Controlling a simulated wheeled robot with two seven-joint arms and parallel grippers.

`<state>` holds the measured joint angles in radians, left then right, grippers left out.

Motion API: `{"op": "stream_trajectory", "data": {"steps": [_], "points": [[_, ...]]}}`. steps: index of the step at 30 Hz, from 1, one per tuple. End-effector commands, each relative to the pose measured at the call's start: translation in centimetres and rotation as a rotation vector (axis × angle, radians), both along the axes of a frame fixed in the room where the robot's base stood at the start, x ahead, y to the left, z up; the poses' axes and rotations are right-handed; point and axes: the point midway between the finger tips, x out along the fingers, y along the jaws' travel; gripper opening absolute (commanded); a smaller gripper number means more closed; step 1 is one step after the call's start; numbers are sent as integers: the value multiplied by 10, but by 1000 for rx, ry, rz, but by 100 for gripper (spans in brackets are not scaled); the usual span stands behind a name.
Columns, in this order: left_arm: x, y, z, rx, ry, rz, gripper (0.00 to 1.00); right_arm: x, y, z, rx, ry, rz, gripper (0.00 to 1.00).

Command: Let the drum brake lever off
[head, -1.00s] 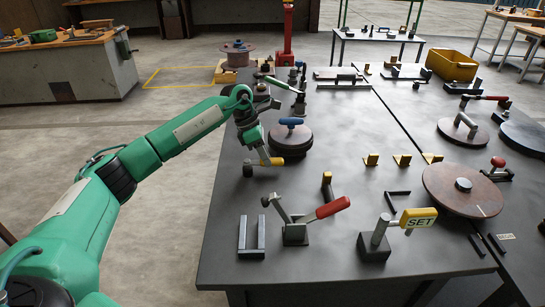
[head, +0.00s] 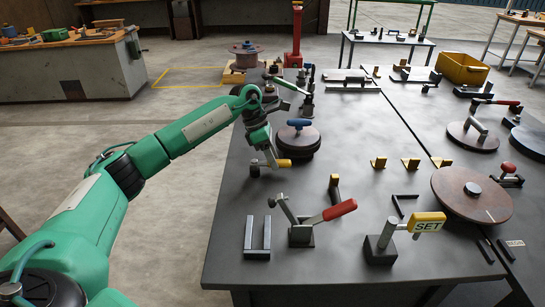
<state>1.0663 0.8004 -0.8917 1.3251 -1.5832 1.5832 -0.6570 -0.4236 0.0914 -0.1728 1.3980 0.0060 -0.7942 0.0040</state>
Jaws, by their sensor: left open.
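My left gripper (head: 266,158) is at the left edge of the dark table, close to a small yellow-handled part (head: 284,163). It is open; whether it touches that part I cannot tell. Several levers are in view, and I cannot tell for certain which is the drum brake lever. A red-handled lever (head: 338,210) slopes up to the right from a grey stand at the front. A lever with a yellow SET handle (head: 424,222) stands to its right. A short red-knobbed lever (head: 509,169) sits beside a brown disc (head: 472,194). My right gripper is out of view.
A blue-handled part (head: 299,123) sits on a dark round disc just right of my left gripper. Several yellow brackets (head: 410,163) stand mid-table. A dark U-shaped bracket (head: 257,238) lies at the front left. A yellow bin (head: 463,68) is at the back right.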

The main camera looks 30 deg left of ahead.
Motion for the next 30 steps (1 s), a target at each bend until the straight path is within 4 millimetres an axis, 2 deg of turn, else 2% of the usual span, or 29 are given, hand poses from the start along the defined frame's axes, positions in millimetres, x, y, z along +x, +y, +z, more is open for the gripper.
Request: {"op": "stream_trajectory", "data": {"steps": [4,7,15,21,25,30], "points": [[0,3,6,0,-2,1,42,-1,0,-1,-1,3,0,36],[1,9,18,1,-3,3,42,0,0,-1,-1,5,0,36],[0,35,74,0,-4,2,42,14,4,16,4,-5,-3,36],[-1,51,108,0,-2,1,42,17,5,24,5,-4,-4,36],[-1,56,120,0,-2,1,42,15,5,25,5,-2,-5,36],[-2,59,125,0,0,0,42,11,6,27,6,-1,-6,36]]}}
